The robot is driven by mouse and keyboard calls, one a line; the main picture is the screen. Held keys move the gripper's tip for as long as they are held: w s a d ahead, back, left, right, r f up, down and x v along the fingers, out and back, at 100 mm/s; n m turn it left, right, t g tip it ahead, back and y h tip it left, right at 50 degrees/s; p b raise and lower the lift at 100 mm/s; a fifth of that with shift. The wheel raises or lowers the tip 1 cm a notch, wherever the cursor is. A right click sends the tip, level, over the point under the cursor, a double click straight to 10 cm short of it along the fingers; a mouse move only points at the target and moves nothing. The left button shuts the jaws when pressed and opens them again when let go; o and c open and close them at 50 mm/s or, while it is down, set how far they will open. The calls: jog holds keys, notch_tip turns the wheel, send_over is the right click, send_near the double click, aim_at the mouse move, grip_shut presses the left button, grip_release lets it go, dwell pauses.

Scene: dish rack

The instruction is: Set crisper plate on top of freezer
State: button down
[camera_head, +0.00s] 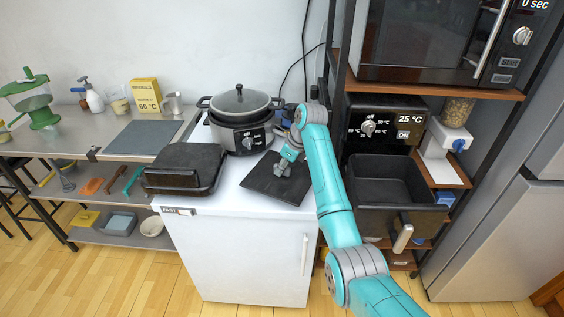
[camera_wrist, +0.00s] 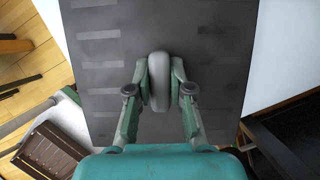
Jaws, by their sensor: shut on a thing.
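The crisper plate (camera_head: 270,184) is a dark flat square. It lies on, or just above, the right part of the white freezer's top; I cannot tell whether it touches. The freezer (camera_head: 245,262) is a low white box with a handle on its front. My gripper (camera_head: 286,166) is over the plate. In the wrist view the plate (camera_wrist: 100,75) shows rows of slots, and my gripper (camera_wrist: 159,82) is shut on its upright grey handle (camera_wrist: 159,65). The plate's far edge is cut off there.
A black lidded grill (camera_head: 185,167) sits on the freezer's front left. A pot cooker (camera_head: 240,115) stands behind it. An air fryer (camera_head: 380,125) with its drawer (camera_head: 385,205) pulled out is at right, below a microwave (camera_head: 440,45). A metal table (camera_head: 65,137) adjoins at left.

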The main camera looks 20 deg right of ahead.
jog(key=shift+f, duration=0.4)
jog(key=shift+f, duration=0.15)
jog(key=shift+f, duration=0.55)
jog(key=shift+f, duration=0.25)
dwell(0.4)
jog(key=c, duration=1)
grip_release()
jog(key=shift+o, duration=0.2)
jog(key=c, duration=0.4)
